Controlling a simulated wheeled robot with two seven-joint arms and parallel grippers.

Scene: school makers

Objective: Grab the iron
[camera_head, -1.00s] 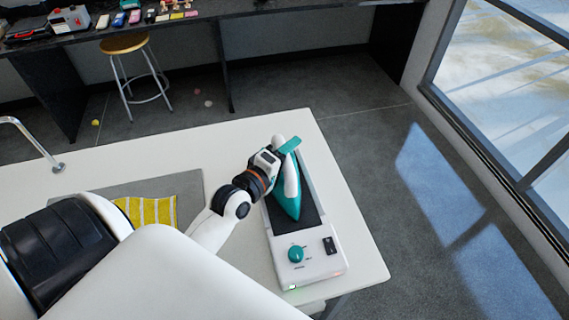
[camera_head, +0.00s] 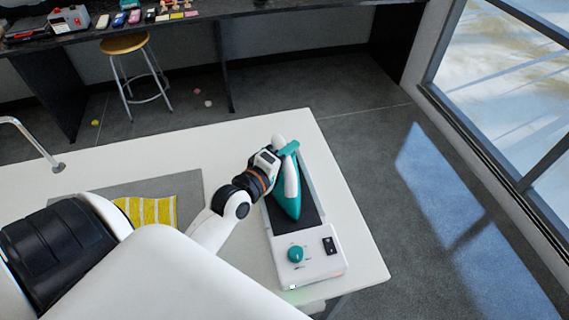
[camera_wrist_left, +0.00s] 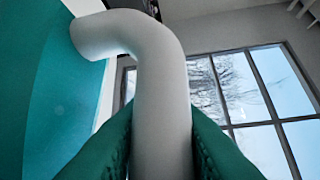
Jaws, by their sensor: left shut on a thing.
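The iron (camera_head: 290,198) is teal and white and rests on a white base unit with a dark plate, its pointed end toward the front of the table. My left gripper (camera_head: 285,160) is at the rear part of the iron, shut on its white handle. In the left wrist view the white curved handle (camera_wrist_left: 160,90) runs between my two teal fingers, and the iron's teal body fills the left side. The contact on the far side of the handle is hidden in the head view. My right gripper is not in view.
The base unit (camera_head: 320,262) has a teal knob and a black switch, near the right edge of the white table (camera_head: 335,200). A yellow striped cloth (camera_head: 150,210) lies on a grey mat to the left. A stool (camera_head: 125,45) and a dark bench stand behind.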

